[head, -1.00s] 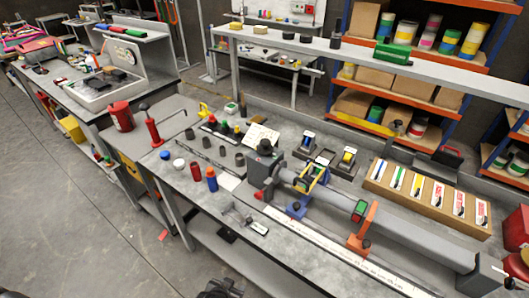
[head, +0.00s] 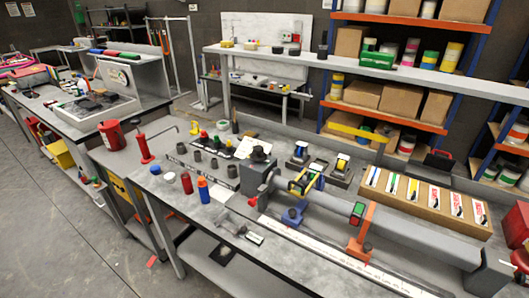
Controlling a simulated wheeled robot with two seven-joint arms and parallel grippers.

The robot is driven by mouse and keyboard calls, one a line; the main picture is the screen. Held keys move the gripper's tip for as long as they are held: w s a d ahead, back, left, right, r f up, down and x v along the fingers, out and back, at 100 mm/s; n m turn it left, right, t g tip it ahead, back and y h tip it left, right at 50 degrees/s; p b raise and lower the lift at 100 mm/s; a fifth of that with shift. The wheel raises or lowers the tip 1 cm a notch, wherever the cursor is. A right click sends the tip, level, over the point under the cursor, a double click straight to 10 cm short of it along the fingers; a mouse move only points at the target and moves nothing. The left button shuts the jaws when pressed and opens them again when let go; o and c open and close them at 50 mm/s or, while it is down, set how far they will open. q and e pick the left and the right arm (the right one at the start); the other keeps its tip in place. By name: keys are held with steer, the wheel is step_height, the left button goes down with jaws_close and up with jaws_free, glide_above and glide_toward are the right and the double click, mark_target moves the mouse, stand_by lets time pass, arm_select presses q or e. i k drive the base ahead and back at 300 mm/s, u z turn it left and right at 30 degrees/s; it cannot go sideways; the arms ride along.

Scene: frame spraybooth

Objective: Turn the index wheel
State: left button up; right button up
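A grey headstock (head: 257,180) stands on the long workbench, with a dark round knob (head: 259,153) on its top. I cannot tell for sure whether this knob is the index wheel. A long grey tube (head: 400,230) runs from the headstock to the right, with a yellow and black clamp piece (head: 304,182) around it near the headstock. A blue stand (head: 293,214) and an orange stand (head: 361,238) support the tube. Neither of my grippers shows in the head view.
Red (head: 186,182) and blue (head: 203,189) bottles stand left of the headstock. A cardboard tray of coloured packets (head: 425,203) lies behind the tube. A raised grey shelf (head: 400,71) spans the bench's back. Open floor (head: 50,230) lies at the left.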

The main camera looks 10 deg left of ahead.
mark_target(258, 154)
steer(key=z, duration=2.4)
steer(key=k, duration=1.05)
steer(key=u, duration=1.1)
